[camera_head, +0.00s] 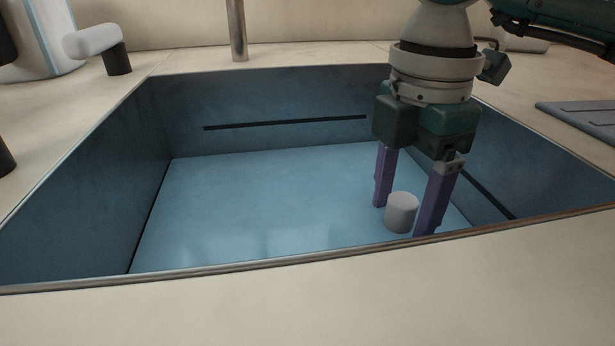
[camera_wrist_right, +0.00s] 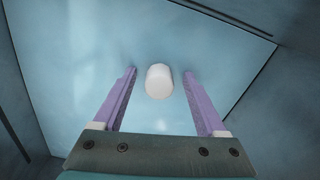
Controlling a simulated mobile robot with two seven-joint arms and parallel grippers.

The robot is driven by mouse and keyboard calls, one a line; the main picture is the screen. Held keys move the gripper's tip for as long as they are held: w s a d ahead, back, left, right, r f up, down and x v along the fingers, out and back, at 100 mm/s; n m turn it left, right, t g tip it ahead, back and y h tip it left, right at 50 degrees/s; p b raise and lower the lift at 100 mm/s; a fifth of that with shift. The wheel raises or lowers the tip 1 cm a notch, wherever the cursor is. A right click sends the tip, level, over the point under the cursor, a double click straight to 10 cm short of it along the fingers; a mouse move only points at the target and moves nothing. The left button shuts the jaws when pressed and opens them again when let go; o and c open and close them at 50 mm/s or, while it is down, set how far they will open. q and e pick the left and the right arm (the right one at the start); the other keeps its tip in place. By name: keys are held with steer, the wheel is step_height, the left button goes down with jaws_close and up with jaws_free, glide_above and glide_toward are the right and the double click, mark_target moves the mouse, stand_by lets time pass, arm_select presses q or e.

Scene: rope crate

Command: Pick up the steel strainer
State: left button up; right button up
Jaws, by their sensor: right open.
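The strainer (camera_head: 401,213) appears as a small, plain, pale grey cylinder standing upright on the floor of the blue sink basin (camera_head: 250,200), toward the right front. My right gripper (camera_head: 402,220) reaches down into the basin from above, with its purple fingers spread open. In the head view one finger is on each side of the strainer. In the right wrist view the strainer (camera_wrist_right: 159,82) lies between the fingertips (camera_wrist_right: 160,73), with a visible gap on both sides. My left gripper is in neither view.
The basin walls and front rim (camera_head: 300,262) surround my right gripper, with the right wall close by. A metal post (camera_head: 237,30) stands behind the basin. A grey slab (camera_head: 585,120) lies on the right counter. The basin's left floor is clear.

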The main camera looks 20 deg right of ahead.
steer(key=shift+f, duration=0.15)
jaws_close()
stand_by(0.5)
